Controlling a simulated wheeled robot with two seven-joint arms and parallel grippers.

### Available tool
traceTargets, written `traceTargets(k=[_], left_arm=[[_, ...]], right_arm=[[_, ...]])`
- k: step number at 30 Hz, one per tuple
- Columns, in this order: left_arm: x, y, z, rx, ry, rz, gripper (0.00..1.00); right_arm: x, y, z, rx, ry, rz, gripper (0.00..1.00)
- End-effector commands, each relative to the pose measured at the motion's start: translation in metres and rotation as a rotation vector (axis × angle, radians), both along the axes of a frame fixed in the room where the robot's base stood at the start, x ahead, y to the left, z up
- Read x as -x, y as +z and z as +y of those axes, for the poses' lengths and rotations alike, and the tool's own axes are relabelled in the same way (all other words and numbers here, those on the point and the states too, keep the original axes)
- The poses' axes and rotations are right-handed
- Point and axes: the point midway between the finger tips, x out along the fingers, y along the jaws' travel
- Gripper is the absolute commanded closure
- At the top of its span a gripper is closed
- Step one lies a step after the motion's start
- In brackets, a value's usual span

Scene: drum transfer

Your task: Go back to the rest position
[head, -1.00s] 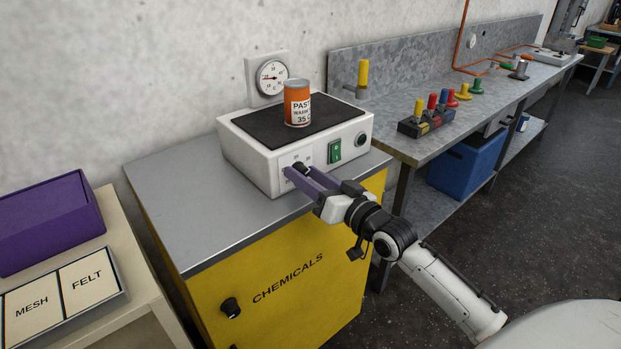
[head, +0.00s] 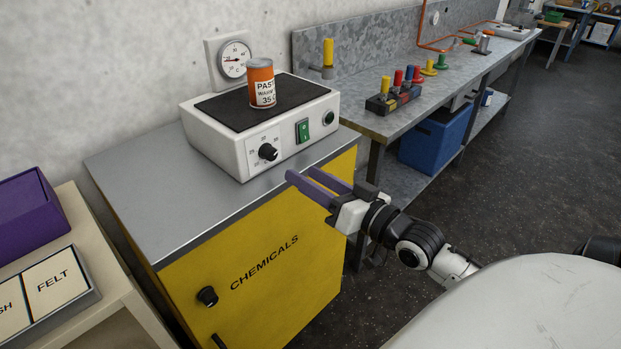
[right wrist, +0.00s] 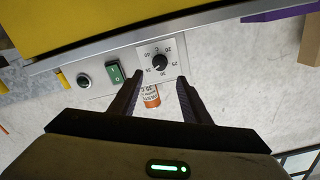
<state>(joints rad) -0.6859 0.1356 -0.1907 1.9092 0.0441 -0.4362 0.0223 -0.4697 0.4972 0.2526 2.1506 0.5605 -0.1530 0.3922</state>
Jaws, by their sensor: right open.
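My right gripper (head: 312,180) is open and empty in front of the yellow cabinet, apart from the white warming unit (head: 215,146). In the right wrist view its two fingers (right wrist: 157,92) spread on either side of the unit's black dial (right wrist: 160,62), with a gap to it. The dial (head: 267,152) is uncovered in the head view, beside a green switch (head: 302,130). An orange and white can (head: 261,84) stands upright on the unit's black top. My left gripper is not in view.
The unit stands on the grey top of a yellow CHEMICALS cabinet (head: 250,270). A low shelf with a purple bin (head: 30,215) and MESH and FELT tray (head: 55,283) is at left. A metal bench (head: 420,105) with coloured plugs runs right. Dark floor is open at right.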

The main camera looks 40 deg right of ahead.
Motion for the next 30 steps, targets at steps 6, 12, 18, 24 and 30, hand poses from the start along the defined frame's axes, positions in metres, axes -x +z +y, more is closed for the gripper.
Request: traceTargets(k=[6,12,18,24,30], left_arm=[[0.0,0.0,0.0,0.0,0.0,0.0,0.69],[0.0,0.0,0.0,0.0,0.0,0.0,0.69],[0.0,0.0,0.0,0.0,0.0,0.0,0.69],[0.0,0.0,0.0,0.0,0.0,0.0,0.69],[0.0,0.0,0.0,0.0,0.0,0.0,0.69]], right_arm=[[0.0,0.0,0.0,0.0,0.0,0.0,0.57],[0.0,-0.002,0.0,0.0,0.0,0.004,0.57],[0.014,-0.066,0.019,0.052,0.004,0.134,0.57],[0.067,-0.192,0.078,0.187,0.071,0.406,0.57],[0.137,-0.282,0.147,0.323,0.199,0.623,0.57]])
